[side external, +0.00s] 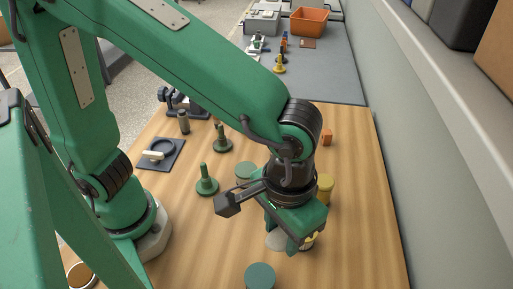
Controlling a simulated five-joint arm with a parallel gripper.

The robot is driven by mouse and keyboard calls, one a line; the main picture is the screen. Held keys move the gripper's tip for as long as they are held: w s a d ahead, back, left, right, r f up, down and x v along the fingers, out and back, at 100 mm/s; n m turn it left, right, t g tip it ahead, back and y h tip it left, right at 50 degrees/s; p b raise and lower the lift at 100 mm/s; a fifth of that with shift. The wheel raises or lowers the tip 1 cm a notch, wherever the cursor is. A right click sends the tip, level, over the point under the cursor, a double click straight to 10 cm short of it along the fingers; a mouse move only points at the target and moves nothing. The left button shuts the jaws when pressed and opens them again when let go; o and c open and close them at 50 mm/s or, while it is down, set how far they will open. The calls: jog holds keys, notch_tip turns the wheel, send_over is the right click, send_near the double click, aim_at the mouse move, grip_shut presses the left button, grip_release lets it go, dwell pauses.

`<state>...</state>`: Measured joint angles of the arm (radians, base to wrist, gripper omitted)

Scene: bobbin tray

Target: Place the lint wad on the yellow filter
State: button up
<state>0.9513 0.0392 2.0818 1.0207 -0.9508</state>
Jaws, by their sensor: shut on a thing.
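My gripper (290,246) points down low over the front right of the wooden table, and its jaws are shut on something. A pale grey, rounded thing (275,240) shows at the jaws and looks like the lint wad; the green fingers hide part of it. A yellow cylinder (326,184), which looks like the yellow filter, stands just behind and right of my gripper, its lower part partly covered by the wrist. A small cream and yellowish piece (309,240) shows at the right of the jaws; I cannot tell what it is.
A teal cylinder (260,276) stands in front, and a grey-green one (245,172) behind the wrist. Two green pegged bases (207,186) (222,144), a dark plate with a white handle (160,154) and a small orange block (327,137) are farther back. A wall runs along the right.

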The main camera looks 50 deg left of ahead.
jog(key=w+a+f, duration=0.1)
jog(key=w+f, duration=0.1)
jog(key=w, duration=0.1)
jog(key=w+a+f, duration=0.2)
jog(key=w, duration=0.2)
jog(key=w+a+f, duration=0.1)
jog(key=w+f, duration=0.2)
jog(key=w, duration=0.1)
jog(key=shift+a, duration=0.15)
jog(key=shift+f, duration=2.05)
jog(key=shift+f, duration=0.15)
jog(key=o, duration=0.9)
notch_tip(320, 180, up, 12)
jog(key=shift+r, duration=0.2)
